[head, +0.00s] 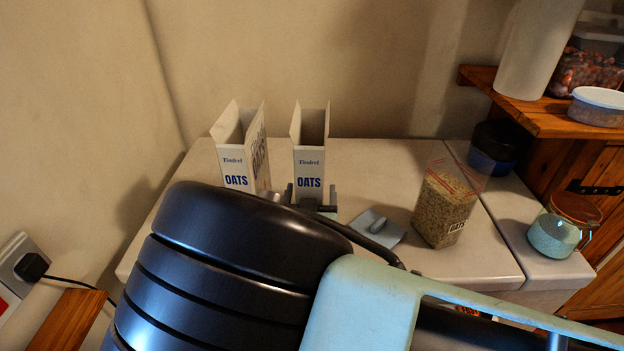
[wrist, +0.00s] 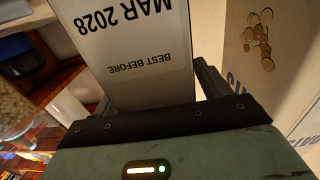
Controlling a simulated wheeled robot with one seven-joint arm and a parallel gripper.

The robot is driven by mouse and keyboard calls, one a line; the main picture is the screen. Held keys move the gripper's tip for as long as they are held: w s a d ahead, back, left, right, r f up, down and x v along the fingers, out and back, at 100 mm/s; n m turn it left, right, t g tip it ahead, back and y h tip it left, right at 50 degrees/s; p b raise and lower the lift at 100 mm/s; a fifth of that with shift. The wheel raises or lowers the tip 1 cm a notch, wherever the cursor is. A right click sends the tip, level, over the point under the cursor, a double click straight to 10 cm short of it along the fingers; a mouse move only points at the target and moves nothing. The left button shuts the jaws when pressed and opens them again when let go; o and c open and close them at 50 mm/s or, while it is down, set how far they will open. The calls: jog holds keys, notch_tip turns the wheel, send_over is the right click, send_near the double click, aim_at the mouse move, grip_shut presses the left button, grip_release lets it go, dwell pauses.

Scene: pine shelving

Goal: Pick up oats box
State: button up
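Two white open-topped oats boxes with blue lettering stand upright side by side at the back of the pale counter. One is the left oats box (head: 236,168); the other is the right oats box (head: 309,170). My gripper (head: 311,196) is at the right oats box, with one finger on each side and small gaps showing. In the wrist view the box face (wrist: 140,60) with "BEST BEFORE MAR 2028" lies between my fingers (wrist: 155,95). The other box (wrist: 275,60) shows at the right there. The right box's lower part is hidden by my arm.
A dark blue jar (head: 495,147) and a glass jar (head: 556,232) are further right. A wooden shelf (head: 545,112) overhangs there.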

jog(key=c, duration=1.3)
jog(key=shift+r, duration=0.2)
